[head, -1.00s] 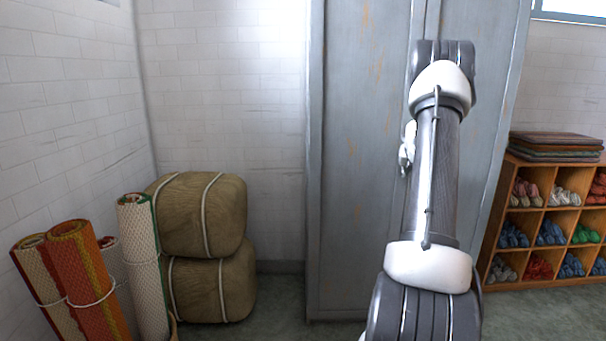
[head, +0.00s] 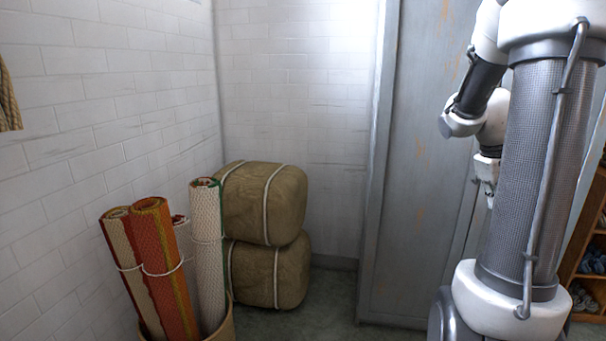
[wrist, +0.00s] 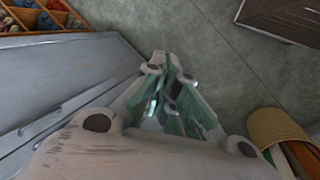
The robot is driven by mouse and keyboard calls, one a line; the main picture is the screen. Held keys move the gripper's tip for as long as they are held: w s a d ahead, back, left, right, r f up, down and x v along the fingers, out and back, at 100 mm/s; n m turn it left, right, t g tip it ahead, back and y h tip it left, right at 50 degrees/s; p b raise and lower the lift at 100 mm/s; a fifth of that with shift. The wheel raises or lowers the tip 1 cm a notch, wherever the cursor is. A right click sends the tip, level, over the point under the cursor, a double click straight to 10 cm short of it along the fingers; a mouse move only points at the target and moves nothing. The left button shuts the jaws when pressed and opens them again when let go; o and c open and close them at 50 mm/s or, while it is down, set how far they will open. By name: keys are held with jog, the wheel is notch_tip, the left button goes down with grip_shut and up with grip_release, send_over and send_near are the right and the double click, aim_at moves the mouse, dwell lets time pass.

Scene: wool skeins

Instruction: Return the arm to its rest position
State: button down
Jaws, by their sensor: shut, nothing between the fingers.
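My arm stands at the right of the head view, folded, with its end hanging down in front of the grey cabinet. My gripper (wrist: 168,74) shows in the wrist view with its fingers together and nothing between them, above the grey-green floor (wrist: 210,60). In the head view my gripper (head: 488,172) is small and partly hidden behind my own arm link.
The tall grey cabinet (head: 415,190) is close behind my arm. A cubby shelf of skeins (head: 592,262) is at the right edge. Two tied bales (head: 265,205) and a basket (head: 222,330) of rolled rugs stand left. A dark wooden object (wrist: 290,22) shows in the wrist view.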

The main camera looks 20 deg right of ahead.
jog(key=s+a+r+t+y, duration=0.1)
jog(key=s+a+r, duration=0.1)
jog(key=a, duration=0.7)
jog(key=s+a+r+t+y, duration=0.1)
jog(key=s+a+r+t, duration=0.1)
jog(key=a, duration=0.7)
jog(key=s+a+r+t+y, duration=0.2)
jog(key=s+a, duration=0.2)
jog(key=a, duration=0.5)
jog(key=shift+s+a+r+n, duration=0.15)
jog(key=shift+s+a+n, duration=0.1)
jog(key=shift+a+n, duration=0.05)
